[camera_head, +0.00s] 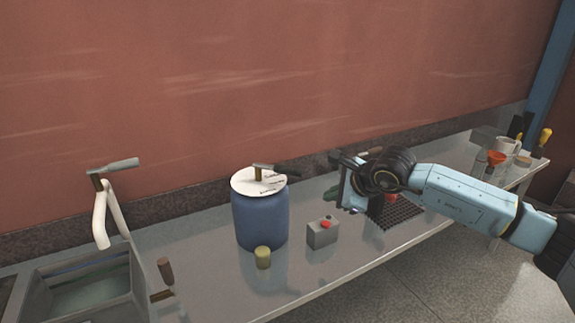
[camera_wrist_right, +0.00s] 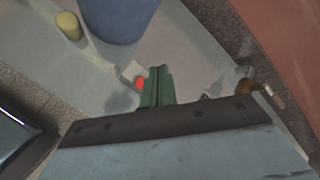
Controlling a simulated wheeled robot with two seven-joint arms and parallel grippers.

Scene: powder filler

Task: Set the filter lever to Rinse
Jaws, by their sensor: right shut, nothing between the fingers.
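The filter is a blue drum (camera_head: 260,215) standing on the bench, with a white labelled top (camera_head: 250,185). Its lever (camera_head: 282,170) sits on top with a grey handle pointing right; the label text is too small to read. The drum's lower side also shows in the right wrist view (camera_wrist_right: 118,18), where the lever is out of frame. My right gripper (camera_head: 331,193) is to the right of the drum and apart from it. Its green fingers (camera_wrist_right: 155,84) are shut and empty. My left gripper is not in view.
A grey box with a red button (camera_head: 322,232) stands near the drum and below my right gripper. A yellowish cylinder (camera_head: 263,257) stands in front of the drum. A sink (camera_head: 85,285) with a tap (camera_head: 103,212) is at left. A black rack (camera_head: 395,215) lies under my right arm.

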